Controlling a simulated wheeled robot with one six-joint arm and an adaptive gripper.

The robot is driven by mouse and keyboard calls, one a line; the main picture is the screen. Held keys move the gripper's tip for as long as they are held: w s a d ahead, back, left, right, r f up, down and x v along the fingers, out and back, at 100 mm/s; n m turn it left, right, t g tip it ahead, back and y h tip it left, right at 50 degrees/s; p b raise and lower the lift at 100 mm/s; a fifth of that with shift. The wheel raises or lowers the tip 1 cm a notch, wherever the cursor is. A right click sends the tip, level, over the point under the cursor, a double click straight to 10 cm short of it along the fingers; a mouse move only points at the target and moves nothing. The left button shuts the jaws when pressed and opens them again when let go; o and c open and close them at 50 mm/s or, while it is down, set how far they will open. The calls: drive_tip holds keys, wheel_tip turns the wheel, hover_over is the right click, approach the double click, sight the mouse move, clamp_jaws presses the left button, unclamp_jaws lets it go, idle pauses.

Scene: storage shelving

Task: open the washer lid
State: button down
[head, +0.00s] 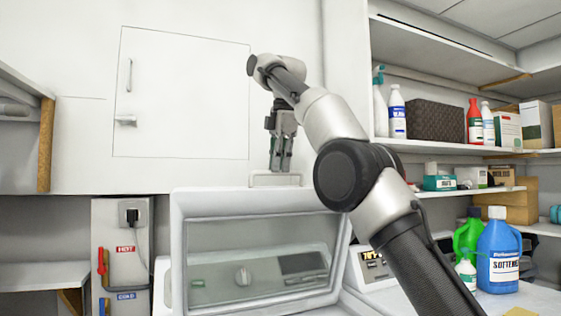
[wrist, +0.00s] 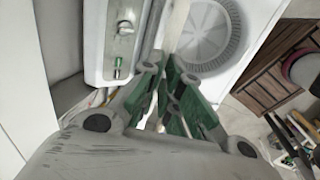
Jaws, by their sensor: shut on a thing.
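The washer lid (head: 181,240), a pale frame around a glass window, stands raised and nearly upright in the head view. A light handle (head: 262,180) sits at its top edge. My gripper (head: 280,169) points down from above and is shut on this handle. In the wrist view, my gripper (wrist: 172,85) has its green-lined fingers closed in around the lid's edge, and the exact contact is hidden. Beside the lid, the open washer shows a round drum (wrist: 207,35).
The control panel (wrist: 122,30) shows left of the lid in the wrist view. A blue softener bottle (head: 498,255) and a green bottle (head: 467,238) stand at the right. Shelves with bottles and boxes (head: 437,119) rise behind my arm. A wall cabinet (head: 180,95) is behind my gripper.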

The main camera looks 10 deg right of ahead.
sight(277, 186)
drive_tip(key=c, duration=1.7)
unclamp_jaws()
drive_tip(key=shift+w+x, duration=0.25)
drive_tip(key=shift+x, duration=1)
drive_tip(key=shift+o, duration=1.1)
drive_tip(key=shift+w+a+f, duration=0.15)
drive_tip(key=shift+w, duration=0.25)
